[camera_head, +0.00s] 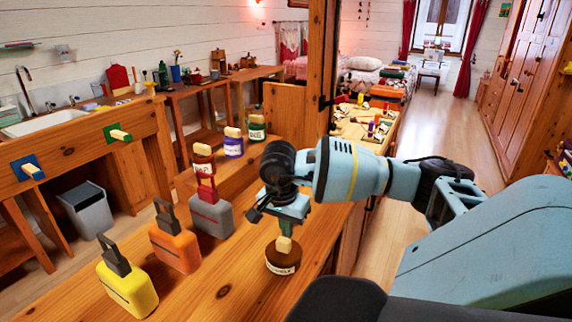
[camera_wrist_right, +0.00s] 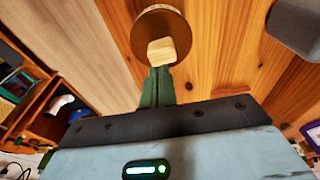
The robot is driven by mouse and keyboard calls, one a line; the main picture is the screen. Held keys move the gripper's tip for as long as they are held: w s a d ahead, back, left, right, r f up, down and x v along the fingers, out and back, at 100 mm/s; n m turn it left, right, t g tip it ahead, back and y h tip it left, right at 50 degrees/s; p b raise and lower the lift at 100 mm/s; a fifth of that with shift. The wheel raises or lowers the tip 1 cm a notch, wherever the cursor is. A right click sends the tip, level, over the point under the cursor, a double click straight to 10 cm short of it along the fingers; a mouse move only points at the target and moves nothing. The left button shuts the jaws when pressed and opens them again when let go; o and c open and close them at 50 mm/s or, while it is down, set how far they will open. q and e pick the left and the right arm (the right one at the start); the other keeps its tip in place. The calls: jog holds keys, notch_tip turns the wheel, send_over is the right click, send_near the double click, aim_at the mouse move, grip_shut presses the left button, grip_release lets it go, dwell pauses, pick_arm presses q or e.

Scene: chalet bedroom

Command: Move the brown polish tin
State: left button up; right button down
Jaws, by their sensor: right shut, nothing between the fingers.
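The brown polish tin (camera_head: 282,264) is round and dark brown, with a white label and a pale wooden knob on top. It stands upright on the wooden table near the right edge. It also shows at the top of the right wrist view (camera_wrist_right: 143,36). My right gripper (camera_head: 286,233) points down directly above the tin. Its green fingers (camera_wrist_right: 160,72) are shut and empty, with their tips at or just over the knob. Whether they touch it I cannot tell. My left gripper is not in view.
Yellow (camera_head: 128,290), orange (camera_head: 174,248) and grey (camera_head: 211,216) handled blocks stand to the left on the table (camera_head: 222,285). Red (camera_head: 203,160), purple (camera_head: 233,146) and green (camera_head: 257,130) labelled tins stand farther back. Bare tabletop lies between the blocks and the brown tin.

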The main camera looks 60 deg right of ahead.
jog(key=a+b, duration=0.1)
jog(key=a, duration=1.1)
jog(key=shift+s+r, duration=0.25)
jog(key=shift+s, duration=0.15)
